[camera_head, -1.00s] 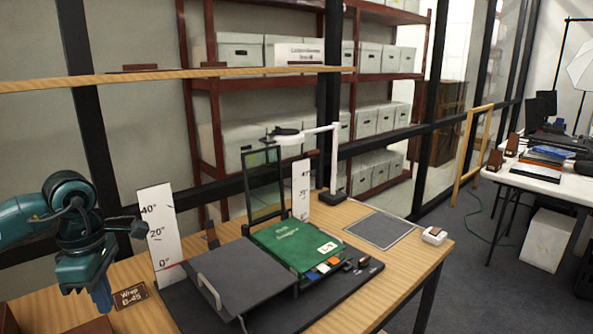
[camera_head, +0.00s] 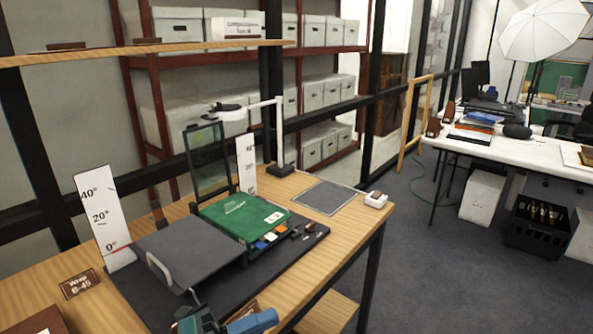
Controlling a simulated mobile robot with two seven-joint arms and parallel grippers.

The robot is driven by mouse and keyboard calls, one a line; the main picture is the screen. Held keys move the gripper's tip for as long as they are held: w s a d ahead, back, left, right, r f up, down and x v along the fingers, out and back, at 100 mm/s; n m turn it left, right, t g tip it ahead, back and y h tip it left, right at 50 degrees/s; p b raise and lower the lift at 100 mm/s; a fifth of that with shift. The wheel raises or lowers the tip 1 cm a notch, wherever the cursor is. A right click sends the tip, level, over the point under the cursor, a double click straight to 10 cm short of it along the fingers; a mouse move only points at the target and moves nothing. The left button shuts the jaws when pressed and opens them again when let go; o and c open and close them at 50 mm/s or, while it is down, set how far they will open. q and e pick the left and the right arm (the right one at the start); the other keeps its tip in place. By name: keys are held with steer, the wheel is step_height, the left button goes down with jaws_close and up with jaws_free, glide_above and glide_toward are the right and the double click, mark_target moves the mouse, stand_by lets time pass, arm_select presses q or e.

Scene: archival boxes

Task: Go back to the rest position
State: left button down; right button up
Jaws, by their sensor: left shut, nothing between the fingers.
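My left gripper (camera_head: 255,321) shows at the bottom edge of the head view, just in front of the dark mat, and is cut off by the frame. Its blue fingers are together with nothing between them. Most of the left arm is out of view. My right gripper is not in view. A green box or folder (camera_head: 240,217) lies on the dark mat, with small coloured tabs at its front edge. A grey tilted board (camera_head: 190,250) with a pale clip stands to its left.
The wooden table (camera_head: 350,235) carries an upright angle scale (camera_head: 98,212), a dark framed panel (camera_head: 207,160), a white lamp arm (camera_head: 245,108) and a grey pad (camera_head: 325,197). A small white device (camera_head: 375,199) sits at the right edge. A white desk (camera_head: 500,150) stands farther right, with open floor between.

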arm_select(q)
steer(key=s+a+f+n+t+y, duration=0.1)
steer(key=s+a+f+n+y, duration=0.1)
steer(key=f+n+y, duration=0.3)
steer(key=s+a+f+n+y, duration=0.3)
steer(key=s+f+n+y, duration=0.2)
steer(key=f+n, duration=0.6)
steer(key=s+a+f+n+t+y, duration=0.1)
steer(key=s+a+f+n+y, duration=0.2)
steer(key=n, duration=1)
step_height(320, 180, down, 5)
steer(key=y, duration=0.2)
steer(key=shift+s+a+n+t+y, duration=0.15)
steer(key=shift+s+n+t+y, duration=0.05)
steer(key=shift+n+t+y, duration=0.1)
steer(key=shift+r, duration=0.1)
